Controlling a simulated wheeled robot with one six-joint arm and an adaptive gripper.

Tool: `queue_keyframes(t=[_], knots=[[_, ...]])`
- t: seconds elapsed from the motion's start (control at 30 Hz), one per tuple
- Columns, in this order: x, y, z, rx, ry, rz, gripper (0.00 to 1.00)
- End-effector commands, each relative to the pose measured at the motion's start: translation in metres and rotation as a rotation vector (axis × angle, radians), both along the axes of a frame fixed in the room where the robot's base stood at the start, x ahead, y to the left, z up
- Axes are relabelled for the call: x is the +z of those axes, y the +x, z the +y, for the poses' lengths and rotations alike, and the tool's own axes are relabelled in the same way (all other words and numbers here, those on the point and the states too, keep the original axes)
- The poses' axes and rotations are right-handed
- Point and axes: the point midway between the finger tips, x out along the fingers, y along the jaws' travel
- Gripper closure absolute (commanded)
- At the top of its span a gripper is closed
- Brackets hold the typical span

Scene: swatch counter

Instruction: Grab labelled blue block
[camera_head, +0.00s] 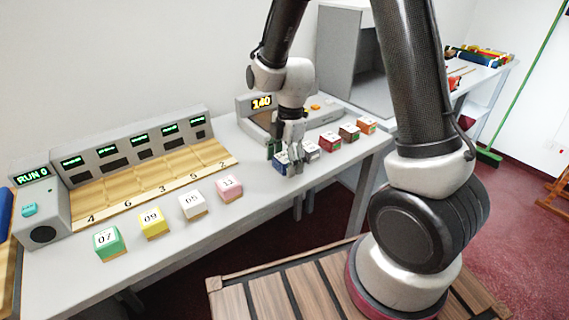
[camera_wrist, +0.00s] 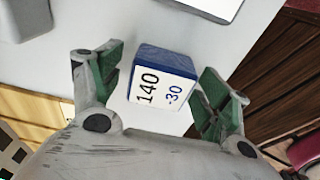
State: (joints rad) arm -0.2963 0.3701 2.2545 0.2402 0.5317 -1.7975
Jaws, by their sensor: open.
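The labelled blue block (camera_wrist: 163,72) sits on the counter in the wrist view, between the two green-padded fingers of my gripper (camera_wrist: 158,90). Its white label reads "140" in black and "-30" in blue. A gap shows on each side of the block, so the fingers do not appear to touch it. In the head view my gripper (camera_head: 284,155) points down at the blue block (camera_head: 281,164), which is partly hidden by the fingers. The gripper is open.
On the counter (camera_head: 215,235), a white block (camera_head: 309,151) stands close right of the blue one, followed by red (camera_head: 330,141), brown (camera_head: 349,132) and orange (camera_head: 367,125) blocks. Pink (camera_head: 229,187), white, yellow and green blocks stand left. A device reading "140" (camera_head: 262,102) is behind.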

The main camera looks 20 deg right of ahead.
Motion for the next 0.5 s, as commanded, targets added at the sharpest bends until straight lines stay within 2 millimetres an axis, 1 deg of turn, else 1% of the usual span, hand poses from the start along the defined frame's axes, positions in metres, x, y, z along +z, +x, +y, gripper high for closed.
queue_keyframes(t=[0.1, 0.37, 0.4, 0.5], knots=[[0.0004, 0.0001, 0.0, 0.0, 0.0, 0.0, 0.23], [0.0006, 0.0001, 0.0, 0.0, 0.0, 0.0, 0.71], [0.0006, 0.0001, 0.0, 0.0, 0.0, 0.0, 0.74], [0.0007, 0.0002, 0.0, 0.0, 0.0, 0.0, 0.74]])
